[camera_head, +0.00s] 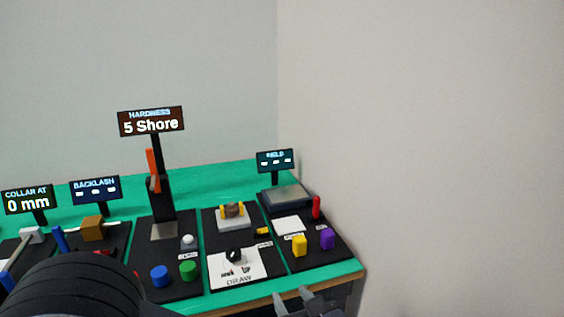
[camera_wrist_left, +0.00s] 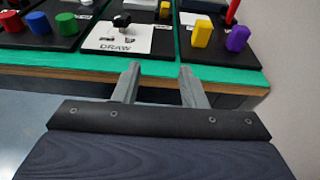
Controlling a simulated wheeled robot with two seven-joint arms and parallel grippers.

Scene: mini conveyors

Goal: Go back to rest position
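My left gripper (camera_head: 292,299) shows at the bottom of the head view, in front of the table's front edge. Its two grey fingers stand apart with nothing between them. The left wrist view shows the same open gripper (camera_wrist_left: 157,84) just short of the green table's edge, below the white DRAW card. My right gripper is in neither view. A large black rounded part of my own body covers the lower left of the head view.
The green table (camera_head: 218,174) carries black station mats. A blue knob (camera_head: 159,276), green knob (camera_head: 188,271), yellow block (camera_head: 299,246) and purple block (camera_head: 327,239) stand near its front. The hardness sign (camera_head: 151,122) reads 5 Shore. A wall closes the right side.

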